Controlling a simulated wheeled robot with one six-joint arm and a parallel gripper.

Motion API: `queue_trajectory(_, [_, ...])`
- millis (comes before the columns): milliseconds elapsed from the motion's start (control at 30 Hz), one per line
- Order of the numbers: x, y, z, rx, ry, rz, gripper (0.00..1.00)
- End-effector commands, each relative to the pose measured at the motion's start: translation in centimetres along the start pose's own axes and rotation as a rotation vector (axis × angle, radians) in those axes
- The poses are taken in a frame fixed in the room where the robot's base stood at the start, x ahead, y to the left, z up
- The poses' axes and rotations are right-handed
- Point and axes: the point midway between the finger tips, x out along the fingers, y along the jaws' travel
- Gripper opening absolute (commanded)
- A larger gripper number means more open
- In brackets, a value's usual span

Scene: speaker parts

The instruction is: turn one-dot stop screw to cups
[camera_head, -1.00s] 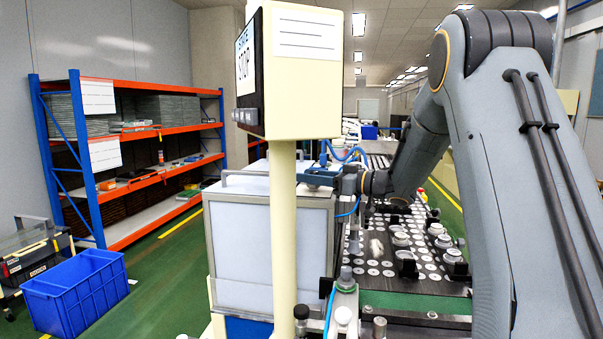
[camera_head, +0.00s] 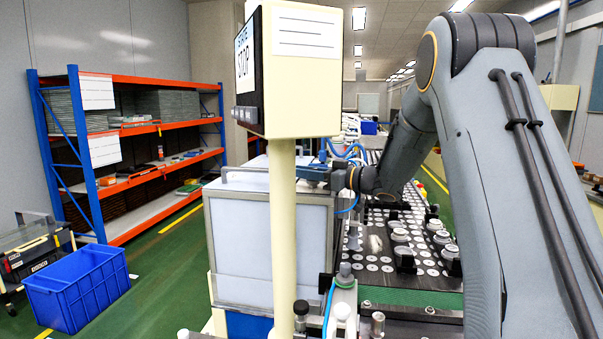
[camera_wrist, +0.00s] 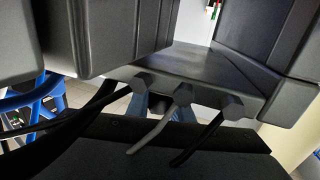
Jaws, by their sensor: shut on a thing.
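My gripper (camera_head: 316,175) is at the far end of my arm, at the top right edge of a white cabinet (camera_head: 250,245), beside blue parts and hoses. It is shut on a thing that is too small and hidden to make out. No screw with one dot, and no mark for the cups, can be read in either view. White round cup-like parts (camera_head: 401,236) stand on a dark board (camera_head: 375,284) with white discs, right of the cabinet. The wrist view shows dark grey blocks (camera_wrist: 125,35) close up, with cables below.
A cream post with a sign box (camera_head: 302,70) stands in front of the cabinet and hides part of it. A blue crate (camera_head: 75,290) and an orange-blue shelf (camera_head: 125,160) are at left. Green floor between the shelf and cabinet is clear.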

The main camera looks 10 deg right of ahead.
Motion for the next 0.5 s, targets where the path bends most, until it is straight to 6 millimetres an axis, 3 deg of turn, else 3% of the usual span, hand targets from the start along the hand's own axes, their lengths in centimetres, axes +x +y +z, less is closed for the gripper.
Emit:
queue_trajectory(267, [0.03,0.26,0.02,0.001,-0.001,0.108,0.00])
queue_trajectory(500, [-0.09,0.94,0.15,0.001,0.000,0.306,0.00])
